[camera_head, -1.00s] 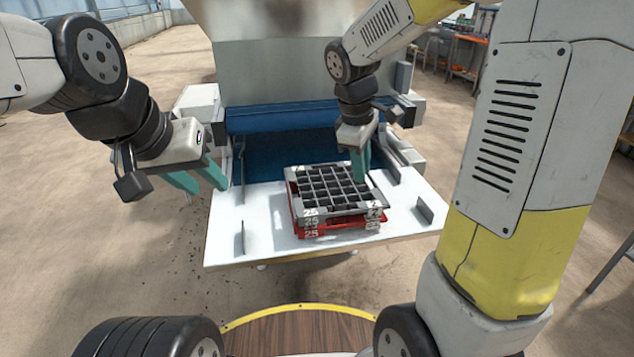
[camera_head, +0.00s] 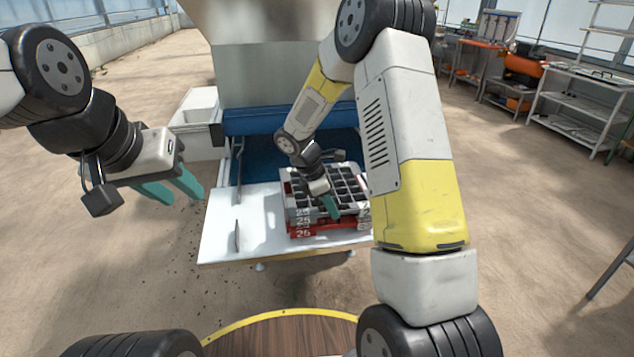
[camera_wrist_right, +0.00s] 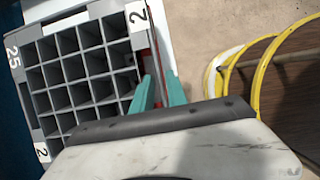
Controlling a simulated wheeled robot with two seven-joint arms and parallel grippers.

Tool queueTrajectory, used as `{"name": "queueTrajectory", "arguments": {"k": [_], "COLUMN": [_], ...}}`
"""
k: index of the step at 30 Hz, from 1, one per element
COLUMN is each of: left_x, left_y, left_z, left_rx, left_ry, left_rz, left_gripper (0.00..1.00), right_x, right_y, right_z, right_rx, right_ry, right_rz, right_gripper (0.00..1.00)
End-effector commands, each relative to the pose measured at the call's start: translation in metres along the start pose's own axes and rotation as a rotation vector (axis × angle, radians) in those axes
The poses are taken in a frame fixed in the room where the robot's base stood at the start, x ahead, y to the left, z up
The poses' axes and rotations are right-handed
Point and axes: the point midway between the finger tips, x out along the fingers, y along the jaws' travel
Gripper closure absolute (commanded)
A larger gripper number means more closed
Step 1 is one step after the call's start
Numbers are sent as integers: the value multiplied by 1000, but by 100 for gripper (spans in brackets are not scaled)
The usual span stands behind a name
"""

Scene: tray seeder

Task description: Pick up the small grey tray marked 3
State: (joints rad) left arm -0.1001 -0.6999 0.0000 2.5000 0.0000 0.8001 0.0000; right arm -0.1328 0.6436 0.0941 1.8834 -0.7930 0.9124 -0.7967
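A grey tray with square cells (camera_head: 297,213) lies on top of a stack on the white table; its visible labels read 25 and 2, and I see no 3. In the right wrist view the tray (camera_wrist_right: 88,22) fills the left side. My right gripper (camera_head: 331,208) is at the tray's near side. Its two green fingers (camera_wrist_right: 160,78) stand apart, one over the tray's edge cells and one outside the edge; whether they touch it I cannot tell. My left gripper (camera_head: 186,198) is open and empty, left of the table.
Red trays (camera_head: 300,232) lie under the grey tray. The white table (camera_head: 225,245) has bare room on its left, with a small upright plate (camera_head: 237,236). A blue machine part (camera_head: 250,122) stands behind. Shelves (camera_head: 575,100) stand far right.

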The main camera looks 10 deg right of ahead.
Motion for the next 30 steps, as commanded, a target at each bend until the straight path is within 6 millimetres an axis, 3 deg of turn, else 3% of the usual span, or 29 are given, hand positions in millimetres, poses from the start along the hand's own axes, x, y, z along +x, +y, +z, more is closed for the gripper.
{"name": "queueTrajectory", "arguments": {"k": [4, 12, 15, 30], "left_x": [0, 0, 0, 0], "left_y": [0, 0, 0, 0], "left_z": [0, 0, 0, 0], "left_rx": [0, 0, 0, 0], "left_ry": [0, 0, 0, 0], "left_rz": [0, 0, 0, 0], "left_gripper": [64, 64, 64, 64], "right_x": [17, 20, 20, 16], "right_y": [0, 1, 1, 1], "right_z": [0, 0, 0, 1], "right_rx": [2, 3, 3, 4], "right_ry": [0, 1, 1, 1], "right_rz": [0, 2, 2, 3], "right_gripper": [82, 82, 100, 100]}}
